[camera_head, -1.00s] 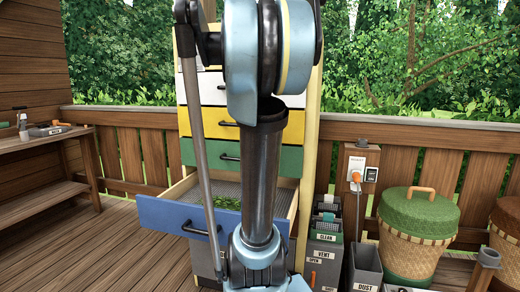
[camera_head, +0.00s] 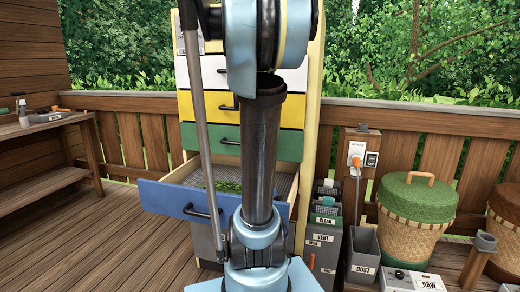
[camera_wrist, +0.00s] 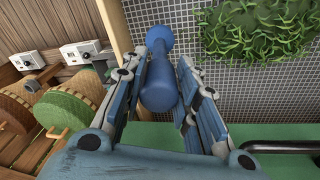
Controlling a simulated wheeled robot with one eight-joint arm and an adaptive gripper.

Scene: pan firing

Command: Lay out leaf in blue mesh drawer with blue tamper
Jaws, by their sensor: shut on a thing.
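The blue tamper (camera_wrist: 160,88) is held between the fingers of my gripper (camera_wrist: 170,62) in the wrist view, with its rounded far end pointing away from the palm. The blue mesh drawer (camera_head: 172,197) is pulled open in the head view, low on the cabinet; its grey mesh floor (camera_wrist: 225,88) shows in the wrist view. The green leaf (camera_head: 228,186) lies on the mesh as a loose clump, and it also shows in the wrist view (camera_wrist: 262,32), to the right of the tamper and apart from it. In the head view my arm hides part of the drawer, and my gripper is out of sight.
A green drawer front (camera_head: 205,141) is shut above the open drawer; its black handle (camera_wrist: 285,146) shows in the wrist view. Labelled bins (camera_head: 325,235), a dust bin (camera_head: 363,257) and lidded baskets (camera_head: 413,215) stand right of the cabinet. A workbench (camera_head: 30,126) stands at left; the floor between is clear.

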